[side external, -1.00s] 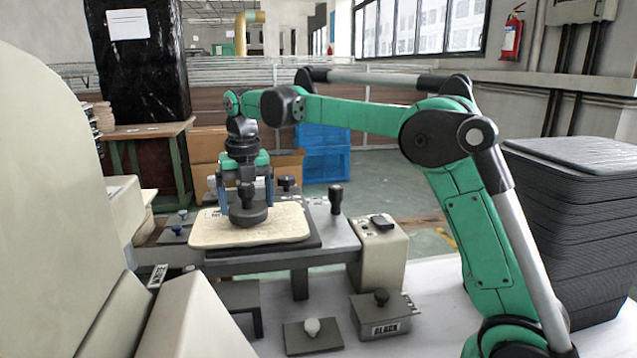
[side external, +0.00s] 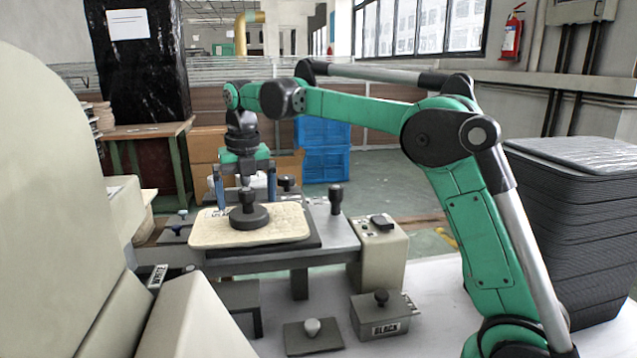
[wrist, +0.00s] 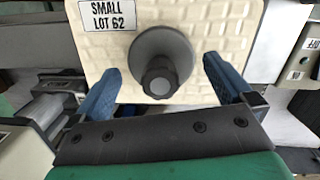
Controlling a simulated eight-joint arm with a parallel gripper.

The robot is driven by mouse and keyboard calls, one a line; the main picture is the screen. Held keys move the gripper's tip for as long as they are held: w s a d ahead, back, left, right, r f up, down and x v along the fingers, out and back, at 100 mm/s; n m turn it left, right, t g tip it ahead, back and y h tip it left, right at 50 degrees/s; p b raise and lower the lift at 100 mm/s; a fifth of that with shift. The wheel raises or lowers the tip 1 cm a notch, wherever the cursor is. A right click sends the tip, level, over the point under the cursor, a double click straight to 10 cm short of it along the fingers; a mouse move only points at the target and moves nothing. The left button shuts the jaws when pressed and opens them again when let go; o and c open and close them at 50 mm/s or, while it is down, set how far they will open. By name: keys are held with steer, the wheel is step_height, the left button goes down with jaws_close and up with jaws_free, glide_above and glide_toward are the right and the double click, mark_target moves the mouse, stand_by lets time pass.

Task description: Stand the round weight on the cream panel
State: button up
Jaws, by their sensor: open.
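The round weight (side external: 249,218) is dark grey with a wide disc base and a knob on top. It stands upright on the cream panel (side external: 287,223), a little left of the panel's middle in the side view. In the wrist view, the weight (wrist: 148,43) stands on the textured cream panel (wrist: 218,32), near a "SMALL LOT 62" label. My gripper (side external: 246,194) is open above the weight, its blue fingers on either side of the knob and apart from it. Nothing is held.
The panel lies on a dark tray on a grey bench. A dark-handled tool (side external: 336,199) stands right of it, beside a cream control box (side external: 378,252). A "BLACK" box (side external: 380,316) and a plate with a white knob (side external: 313,335) are in front. Black trays (side external: 570,220) are stacked at right.

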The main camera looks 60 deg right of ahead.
mark_target(246, 190)
steer(key=r, duration=0.5)
steer(key=shift+s+a+r, duration=0.15)
steer(key=shift+s+a, duration=0.05)
steer(key=shift+s, duration=0.05)
steer(key=shift+s+r, duration=0.1)
steer(key=shift+r, duration=0.1)
steer(key=shift+s+a+r+m, duration=0.1)
steer(key=shift+s+a+m, duration=0.05)
steer(key=shift+m, duration=0.35)
steer(key=s+a+f+m+t, duration=0.2)
steer(key=s+f+m, duration=0.4)
steer(key=m, duration=0.8)
steer(key=s+a+f+m+t, duration=0.3)
steer(key=s+f+m, duration=0.3)
steer(key=m, duration=0.8)
steer(key=s+t, duration=0.1)
steer(key=s, duration=0.2)
steer(key=shift+a+y, duration=0.35)
steer(key=shift+y, duration=0.05)
